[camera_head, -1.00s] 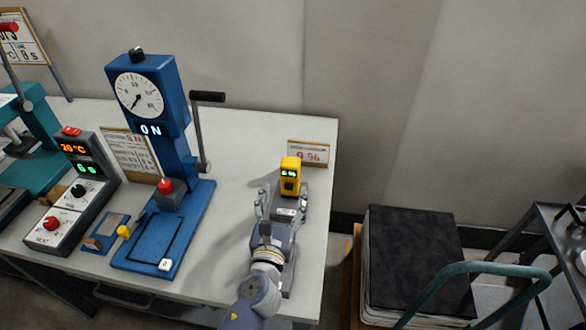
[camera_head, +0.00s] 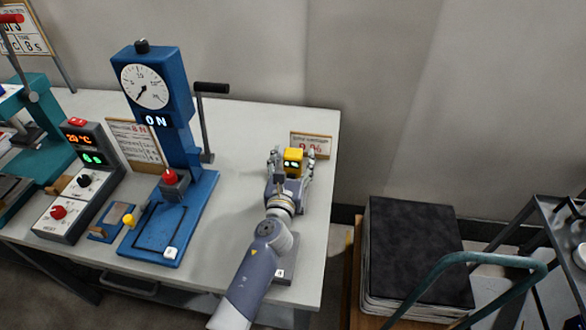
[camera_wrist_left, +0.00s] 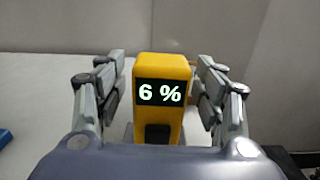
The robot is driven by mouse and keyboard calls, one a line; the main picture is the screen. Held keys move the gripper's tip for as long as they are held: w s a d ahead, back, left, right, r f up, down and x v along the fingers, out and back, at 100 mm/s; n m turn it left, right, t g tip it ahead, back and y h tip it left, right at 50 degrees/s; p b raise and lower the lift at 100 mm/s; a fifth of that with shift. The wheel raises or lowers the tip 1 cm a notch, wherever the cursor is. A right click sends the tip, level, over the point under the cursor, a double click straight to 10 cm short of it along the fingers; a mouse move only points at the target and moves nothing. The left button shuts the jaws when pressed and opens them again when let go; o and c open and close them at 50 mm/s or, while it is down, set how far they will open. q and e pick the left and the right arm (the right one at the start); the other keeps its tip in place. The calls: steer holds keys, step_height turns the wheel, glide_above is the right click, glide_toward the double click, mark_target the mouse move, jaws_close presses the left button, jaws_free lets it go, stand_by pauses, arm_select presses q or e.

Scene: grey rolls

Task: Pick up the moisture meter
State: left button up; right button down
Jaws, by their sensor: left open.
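The moisture meter (camera_head: 293,160) is a small yellow upright block with a dark display near the right end of the white table. In the left wrist view the yellow meter (camera_wrist_left: 162,122) stands between the fingers, and its display reads "6 %". My left gripper (camera_head: 291,158) is open, with one finger on each side of the meter. In the left wrist view a gap shows between the meter and the fingers of the left gripper (camera_wrist_left: 162,100). The meter's lower part is hidden by my gripper. My right gripper is not in view.
A blue press (camera_head: 165,150) with a dial and lever stands left of the meter. A control box (camera_head: 75,185) is further left. A small sign (camera_head: 312,146) stands behind the meter. Right of the table are a black-topped stack (camera_head: 415,250) and a cart with a teal handle (camera_head: 450,268).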

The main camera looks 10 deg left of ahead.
arm_select(q)
steer(key=c, duration=1.3)
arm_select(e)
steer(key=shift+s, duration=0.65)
arm_select(q)
steer(key=shift+r, duration=0.15)
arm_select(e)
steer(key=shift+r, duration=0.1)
